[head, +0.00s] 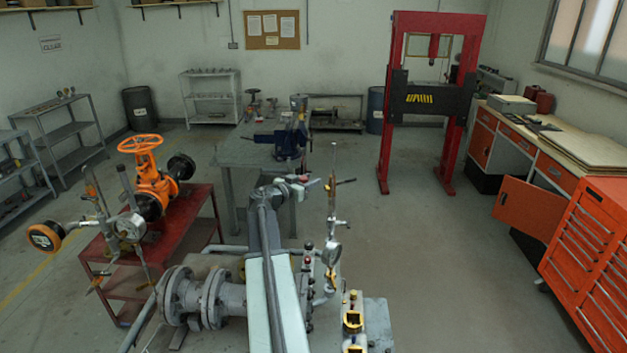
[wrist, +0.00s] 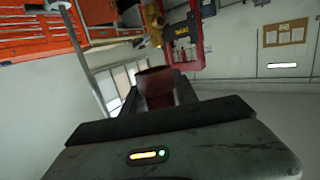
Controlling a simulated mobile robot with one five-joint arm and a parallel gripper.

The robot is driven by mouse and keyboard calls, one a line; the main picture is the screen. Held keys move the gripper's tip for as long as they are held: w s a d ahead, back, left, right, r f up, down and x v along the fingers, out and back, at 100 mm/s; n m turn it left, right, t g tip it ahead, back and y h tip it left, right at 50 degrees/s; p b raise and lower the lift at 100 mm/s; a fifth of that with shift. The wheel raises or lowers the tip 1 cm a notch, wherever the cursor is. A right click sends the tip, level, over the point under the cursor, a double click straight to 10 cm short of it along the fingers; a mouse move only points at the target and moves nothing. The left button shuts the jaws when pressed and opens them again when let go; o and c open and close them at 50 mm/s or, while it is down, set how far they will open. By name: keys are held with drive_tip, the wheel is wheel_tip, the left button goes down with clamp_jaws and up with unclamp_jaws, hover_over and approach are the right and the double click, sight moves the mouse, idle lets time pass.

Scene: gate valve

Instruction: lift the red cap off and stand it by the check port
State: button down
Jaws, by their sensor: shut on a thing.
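The red cap (wrist: 155,82) shows in the wrist view as a dark red cylinder between the fingers of my gripper (wrist: 157,98). My gripper is shut on it, and nothing shows beneath the cap there. In the head view my gripper (head: 312,184) is small, at the far end of my arm, close to the left of a thin upright pipe (head: 333,185). Whether it touches that pipe cannot be told. I cannot tell for sure which fitting is the check port.
A flanged grey valve body (head: 205,298) lies left of my arm. An orange handwheel valve (head: 150,180) sits on a red bench. A vise (head: 285,140) stands on the grey table behind. Open floor lies to the right.

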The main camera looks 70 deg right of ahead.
wheel_tip(320, 180, up, 5)
drive_tip(key=p, duration=0.4)
drive_tip(key=shift+f+p, duration=0.2)
drive_tip(key=shift+p, duration=0.1)
idle(0.4)
wheel_tip(320, 180, down, 16)
drive_tip(key=b, duration=1.6)
drive_tip(key=shift+w, duration=0.1)
